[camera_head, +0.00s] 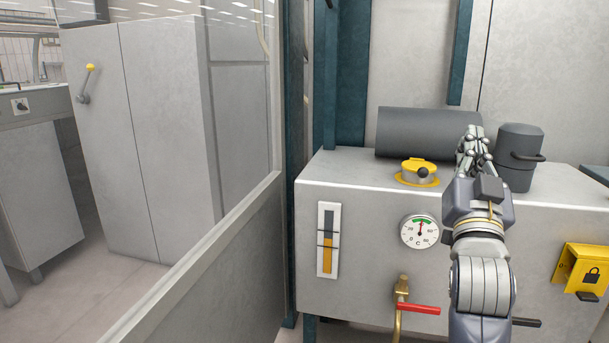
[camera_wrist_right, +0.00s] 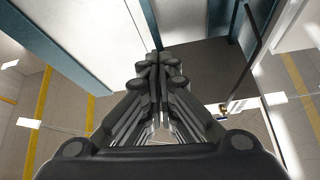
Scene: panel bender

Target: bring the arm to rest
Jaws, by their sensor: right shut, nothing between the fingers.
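My right gripper (camera_head: 473,142) is shut and empty, its fingertips together and pointing up and away in the head view. It appears in front of the top of a grey tank-like unit (camera_head: 365,215), between a yellow cap (camera_head: 418,166) and a dark cylinder (camera_head: 518,158). I cannot tell its exact distance from the unit. In the right wrist view the closed fingers (camera_wrist_right: 157,62) point away with nothing between them. My left gripper is not in view.
The unit's front carries a level gauge (camera_head: 328,240), a round dial (camera_head: 420,231), a red-handled valve (camera_head: 418,308) and a yellow lock box (camera_head: 583,268). A dark roll-like cylinder (camera_head: 415,132) lies on top. A framed clear panel (camera_head: 215,245) stands at left, before grey cabinets (camera_head: 150,130).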

